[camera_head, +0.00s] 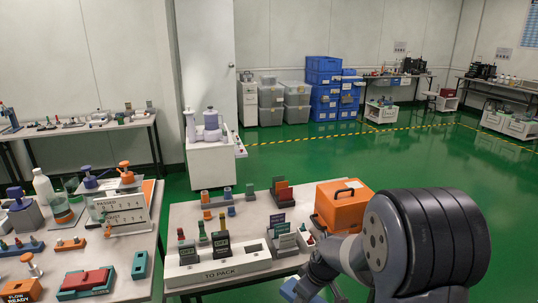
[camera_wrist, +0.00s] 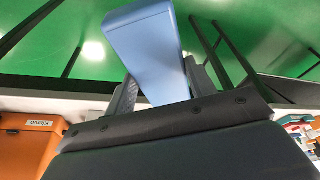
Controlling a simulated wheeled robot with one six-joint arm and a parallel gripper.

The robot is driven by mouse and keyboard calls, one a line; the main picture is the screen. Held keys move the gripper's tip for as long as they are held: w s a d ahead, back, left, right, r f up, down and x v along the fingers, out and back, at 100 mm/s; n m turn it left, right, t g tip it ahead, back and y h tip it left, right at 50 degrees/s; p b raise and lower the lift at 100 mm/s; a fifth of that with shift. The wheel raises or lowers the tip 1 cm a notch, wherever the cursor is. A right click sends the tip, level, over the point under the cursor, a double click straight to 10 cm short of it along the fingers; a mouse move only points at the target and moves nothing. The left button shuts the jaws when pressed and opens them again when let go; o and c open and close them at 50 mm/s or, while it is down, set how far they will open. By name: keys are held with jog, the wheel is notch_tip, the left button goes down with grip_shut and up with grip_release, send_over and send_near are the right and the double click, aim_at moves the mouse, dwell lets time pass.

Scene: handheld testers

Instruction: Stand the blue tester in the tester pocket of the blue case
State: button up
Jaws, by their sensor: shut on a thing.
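My gripper (camera_wrist: 158,88) is shut on a light blue block-like thing, which I take to be the blue tester (camera_wrist: 148,45). It sticks out beyond the fingers over the green floor in the wrist view. In the head view my gripper (camera_head: 312,290) is at the bottom edge, in front of the table, partly cut off and hidden by my arm. A bit of the blue tester (camera_head: 288,289) shows at its left. I cannot make out a blue case with a tester pocket in either view.
A white TO PACK tray (camera_head: 190,273) with upright dark testers (camera_head: 221,244) stands at the middle table's front. An orange case (camera_head: 342,207) stands behind my arm; an orange case (camera_wrist: 22,150) also shows in the wrist view. The left table (camera_head: 148,190) is crowded. Green floor lies open at right.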

aim_at(318, 299)
jog(key=d+m, duration=0.1)
jog(key=d+f+m+p, duration=0.1)
jog(key=m, duration=0.1)
jog(key=d+m+h+p, duration=0.1)
jog(key=m, duration=0.1)
jog(key=shift+s+f+t, duration=0.15)
jog(key=shift+s+t, duration=0.15)
jog(key=shift+s, duration=0.05)
jog(key=d+m+p, duration=0.1)
jog(key=m, duration=0.1)
jog(key=s+d+f+m+h, duration=0.1)
jog(key=m, duration=0.1)
jog(key=shift+d+f+p, duration=0.15)
jog(key=shift+p, duration=0.25)
